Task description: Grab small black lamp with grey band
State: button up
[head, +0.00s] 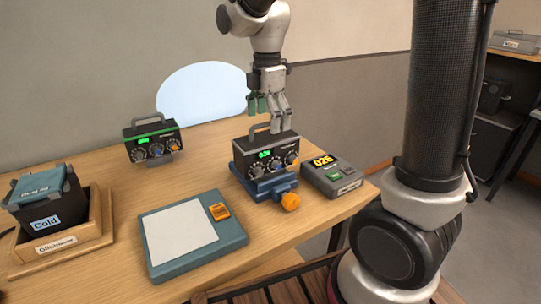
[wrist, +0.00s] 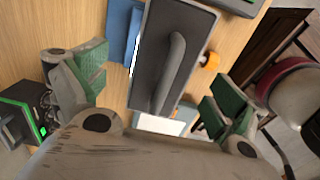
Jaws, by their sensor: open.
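The small black lamp with a grey band (head: 266,156) sits on a blue stand (head: 264,189) on the wooden table. Its front carries knobs and a green display, and a grey handle (head: 257,127) arches over its top. My gripper (head: 269,112) is right above it, open and empty, pointing down. In the wrist view the lamp's dark top (wrist: 190,28) and handle (wrist: 172,70) lie between the two spread green-padded fingers, and I see no contact. A similar black lamp with a green band (head: 152,140) stands further back left, also seen in the wrist view (wrist: 22,112).
A grey box with a yellow display (head: 331,175) stands close right of the stand. An orange knob (head: 290,202) sticks out in front. A teal-framed pad (head: 190,262) lies front left. A wooden tray (head: 103,236) with a dark bin (head: 50,212) is far left.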

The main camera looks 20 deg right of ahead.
aim_at(266, 136)
jog(key=f, duration=0.6)
jog(key=shift+s+a+f, duration=0.3)
jog(key=shift+s+f, duration=0.1)
jog(key=shift+c, duration=0.4)
grip_shut()
